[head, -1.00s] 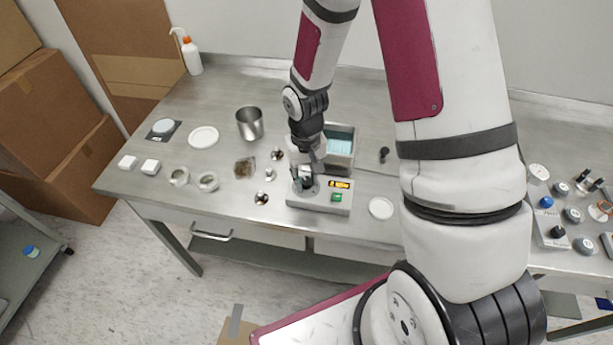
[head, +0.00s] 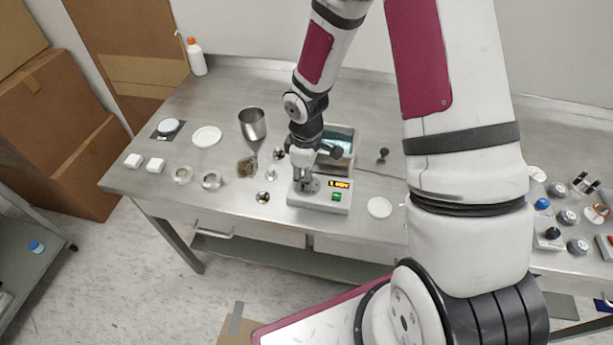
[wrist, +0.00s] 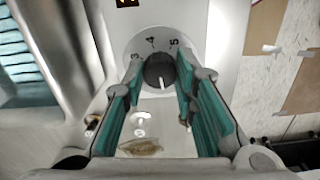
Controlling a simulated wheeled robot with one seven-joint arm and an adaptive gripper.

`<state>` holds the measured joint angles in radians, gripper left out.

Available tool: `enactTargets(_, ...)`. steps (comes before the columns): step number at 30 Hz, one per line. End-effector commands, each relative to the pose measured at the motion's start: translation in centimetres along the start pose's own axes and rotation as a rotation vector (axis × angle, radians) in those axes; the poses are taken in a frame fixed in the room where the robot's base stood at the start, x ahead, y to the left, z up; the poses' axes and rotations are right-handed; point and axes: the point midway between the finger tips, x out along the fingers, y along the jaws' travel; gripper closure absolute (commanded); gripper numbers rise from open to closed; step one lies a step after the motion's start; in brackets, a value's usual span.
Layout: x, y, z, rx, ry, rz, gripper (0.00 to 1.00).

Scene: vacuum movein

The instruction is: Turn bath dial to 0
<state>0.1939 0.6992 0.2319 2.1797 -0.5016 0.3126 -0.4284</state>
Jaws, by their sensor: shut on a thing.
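The water bath stands on the steel table. Its steel tank (head: 341,139) holds bluish water, and its white control panel (head: 318,199) is in front with an amber display (head: 340,184) and a green button (head: 336,197). The dial (wrist: 158,71) is a dark round knob with a white pointer line, on a grey disc with numbers. My gripper (wrist: 160,76) points down at the dial, with its teal-padded fingers shut on the dial's two sides. In the head view my gripper (head: 306,184) hides most of the dial. The display reading is too small to tell.
A metal beaker (head: 252,125), several small dishes and a white plate (head: 206,136) lie left of the bath. A dark knobbed item (head: 383,154) and a white disc (head: 379,207) lie right of it. Several more knobs and jars sit far right.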

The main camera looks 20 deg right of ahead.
Motion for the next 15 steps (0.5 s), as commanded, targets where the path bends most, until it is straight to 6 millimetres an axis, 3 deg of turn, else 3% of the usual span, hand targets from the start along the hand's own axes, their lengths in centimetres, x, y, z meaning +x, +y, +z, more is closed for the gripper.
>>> enactTargets(15,-0.07,-0.01,-0.06,-0.4,0.002,0.002,1.0)
